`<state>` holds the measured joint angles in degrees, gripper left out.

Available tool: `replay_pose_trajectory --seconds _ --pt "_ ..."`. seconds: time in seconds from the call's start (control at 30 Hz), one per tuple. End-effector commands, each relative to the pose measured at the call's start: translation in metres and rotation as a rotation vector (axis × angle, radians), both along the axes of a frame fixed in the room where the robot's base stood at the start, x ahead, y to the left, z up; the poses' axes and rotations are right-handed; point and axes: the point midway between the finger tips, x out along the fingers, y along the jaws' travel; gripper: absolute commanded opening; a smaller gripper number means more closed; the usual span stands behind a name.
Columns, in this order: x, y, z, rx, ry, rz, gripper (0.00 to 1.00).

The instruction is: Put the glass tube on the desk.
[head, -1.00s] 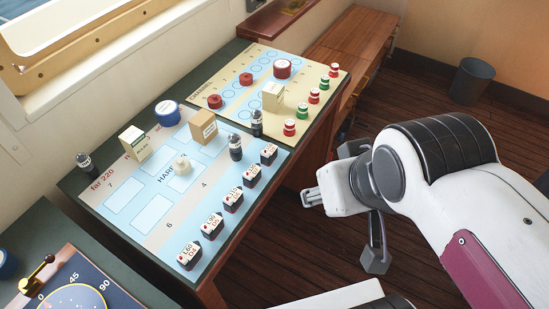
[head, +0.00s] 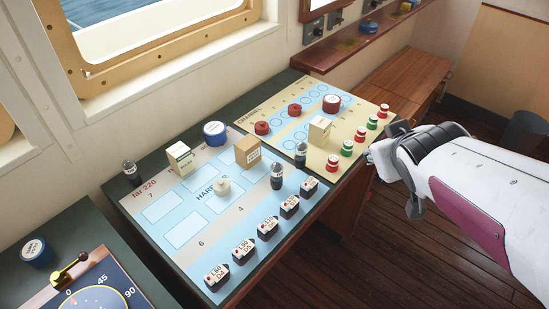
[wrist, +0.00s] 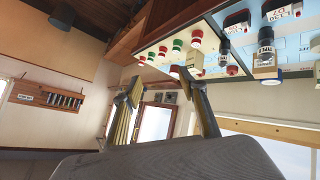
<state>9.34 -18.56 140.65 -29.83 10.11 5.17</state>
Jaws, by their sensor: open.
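The desk (head: 288,78) has a dark green top and bears two printed sheets with game-like pieces. I cannot pick out a glass tube on it with certainty. A small wall rack (wrist: 47,97) in the wrist view holds several slim upright tubes; whether they are glass is too small to tell. My gripper (head: 400,168) is open at the right of the desk, beside the far sheet's right edge. In the wrist view its two fingers (wrist: 160,85) stand apart with nothing between them.
Red and green discs (head: 346,148), a tan box (head: 247,151), a blue tub (head: 214,133) and dark-capped bottles (head: 277,176) crowd the desk. A radar console (head: 88,285) stands at the lower left. A wooden cabinet (head: 415,72) is behind.

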Motion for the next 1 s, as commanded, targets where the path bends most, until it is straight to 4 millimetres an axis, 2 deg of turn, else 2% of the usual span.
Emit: replay_pose_trajectory --seconds 0.2,0.5,0.73,1.0 --pt "0.042 -0.001 -0.014 -0.044 -0.050 0.116 0.42" --pt "0.085 0.017 -0.042 -0.039 -0.109 0.315 0.42" --pt "0.102 0.042 -0.072 0.025 -0.140 0.482 0.42" --pt "0.099 0.078 -0.106 0.164 -0.172 0.678 0.42"
